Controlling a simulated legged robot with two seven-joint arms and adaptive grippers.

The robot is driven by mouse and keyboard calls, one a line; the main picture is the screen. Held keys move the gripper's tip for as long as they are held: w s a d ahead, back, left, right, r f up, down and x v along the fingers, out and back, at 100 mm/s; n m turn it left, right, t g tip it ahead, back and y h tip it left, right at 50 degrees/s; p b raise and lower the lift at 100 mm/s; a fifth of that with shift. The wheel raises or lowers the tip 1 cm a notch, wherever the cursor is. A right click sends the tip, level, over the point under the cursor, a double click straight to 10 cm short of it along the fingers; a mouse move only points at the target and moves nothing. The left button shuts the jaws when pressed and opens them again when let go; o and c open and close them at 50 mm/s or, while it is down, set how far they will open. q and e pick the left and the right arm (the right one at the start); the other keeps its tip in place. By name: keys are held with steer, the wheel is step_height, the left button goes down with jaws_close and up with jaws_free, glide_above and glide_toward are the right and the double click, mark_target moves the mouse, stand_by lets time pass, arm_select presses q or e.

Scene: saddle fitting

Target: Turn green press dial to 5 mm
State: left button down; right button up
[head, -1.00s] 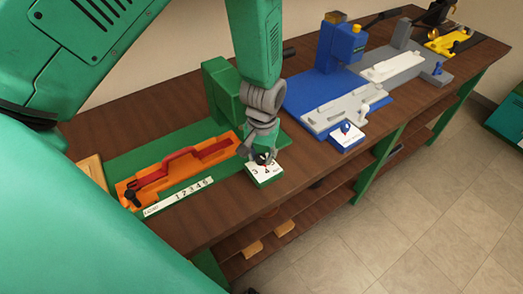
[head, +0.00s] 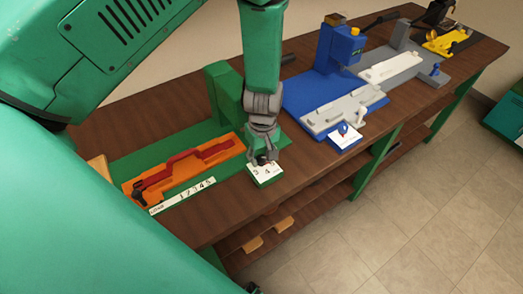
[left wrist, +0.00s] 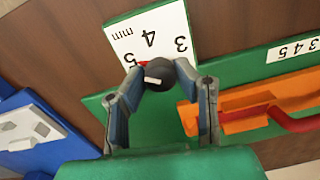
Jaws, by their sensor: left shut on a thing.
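The green press dial block (head: 266,175) sits at the bench's front edge, its white face marked 3, 4, 5 and mm. My left gripper (head: 262,158) points down onto it. In the left wrist view the gripper (left wrist: 160,82) is shut on the dark round dial knob (left wrist: 178,75), one finger on each side. A white bar shows on the knob. A red pointer tip (left wrist: 143,64) lies close beside the 5, which is partly covered. The exact pointer alignment is hard to tell. My right gripper is not in view.
An orange fixture (head: 185,172) with a red part lies on the green press base, beside a numbered strip (head: 185,196). A blue press (head: 335,60) with grey plates and its own dial card (head: 345,137) stands to the right. A yellow fixture (head: 446,42) is at the far end.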

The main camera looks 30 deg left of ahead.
mark_target(263, 157)
arm_select(q)
steer(key=shift+s+d+f+n, duration=0.15)
steer(key=shift+s+d+n, duration=0.05)
steer(key=shift+s+n, duration=0.1)
stand_by(0.4)
steer(key=c, duration=1.3)
jaws_free()
steer(key=shift+w, duration=0.1)
steer(key=shift+o, duration=0.2)
steer(key=shift+w, duration=0.15)
steer(key=shift+w+r, duration=0.1)
steer(key=shift+r, duration=0.45)
step_height(263, 157, up, 11)
steer(key=shift+w, duration=0.15)
steer(key=shift+d, duration=0.1)
